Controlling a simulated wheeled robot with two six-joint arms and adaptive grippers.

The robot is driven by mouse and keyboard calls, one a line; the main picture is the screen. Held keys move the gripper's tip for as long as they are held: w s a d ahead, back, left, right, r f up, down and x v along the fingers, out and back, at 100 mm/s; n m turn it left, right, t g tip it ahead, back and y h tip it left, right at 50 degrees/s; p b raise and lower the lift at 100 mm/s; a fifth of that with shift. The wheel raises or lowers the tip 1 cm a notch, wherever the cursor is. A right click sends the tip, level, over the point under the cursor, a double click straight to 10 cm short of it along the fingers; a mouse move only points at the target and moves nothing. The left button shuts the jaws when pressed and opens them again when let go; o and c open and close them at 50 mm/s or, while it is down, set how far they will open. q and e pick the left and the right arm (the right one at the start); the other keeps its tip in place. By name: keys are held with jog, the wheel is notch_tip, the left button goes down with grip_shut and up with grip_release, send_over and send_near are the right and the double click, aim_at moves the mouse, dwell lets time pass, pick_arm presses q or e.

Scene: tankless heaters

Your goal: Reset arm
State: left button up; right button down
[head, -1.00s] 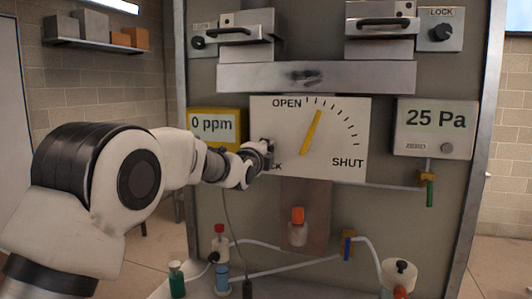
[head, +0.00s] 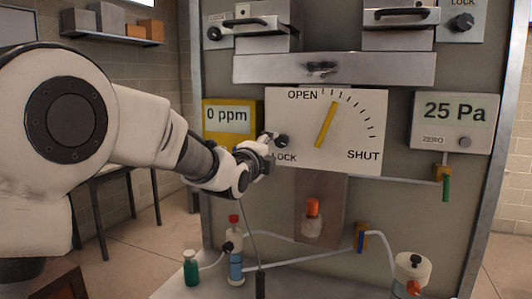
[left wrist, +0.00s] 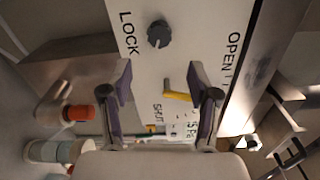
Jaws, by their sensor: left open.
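My left gripper (head: 266,152) is open and empty in front of the left edge of the white dial panel. In the left wrist view its two fingers (left wrist: 160,80) stand apart with the panel beyond them. The panel (head: 350,110) reads OPEN, SHUT and LOCK and has a yellow pointer (head: 326,124) slanting up to the right, near the OPEN end. The black lock knob (head: 281,141) sits just right of the gripper; it also shows clear of the fingers in the left wrist view (left wrist: 159,34). My right gripper is not in view.
A yellow meter (head: 229,122) reads 0 ppm and a grey gauge (head: 452,120) reads 25 Pa. Below stand an orange-capped bottle (head: 312,222), a red-capped bottle (head: 235,260), a green vial (head: 191,268) and a white container (head: 411,270) with tubing. Handled drawers are above.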

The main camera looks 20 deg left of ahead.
pick_arm(q)
jog(key=shift+s+f, duration=0.1)
jog(key=shift+s, duration=1)
notch_tip(320, 180, down, 32)
jog(key=g, duration=0.6)
jog(key=s+a+f+n+g, duration=0.1)
jog(key=s+f+g, duration=0.1)
jog(key=s+f, duration=0.35)
jog(key=s+f+n+g, duration=0.1)
jog(key=s+f, duration=0.2)
jog(key=f, duration=0.5)
jog(key=s+f+n+g, duration=0.4)
jog(key=s+f+g, duration=0.1)
jog(key=s+f, duration=1.15)
jog(key=s+n+g, duration=0.4)
jog(key=s+n, duration=1)
jog(key=s, duration=0.5)
jog(key=shift+a+f+y, duration=0.2)
jog(key=shift+a+y, duration=0.1)
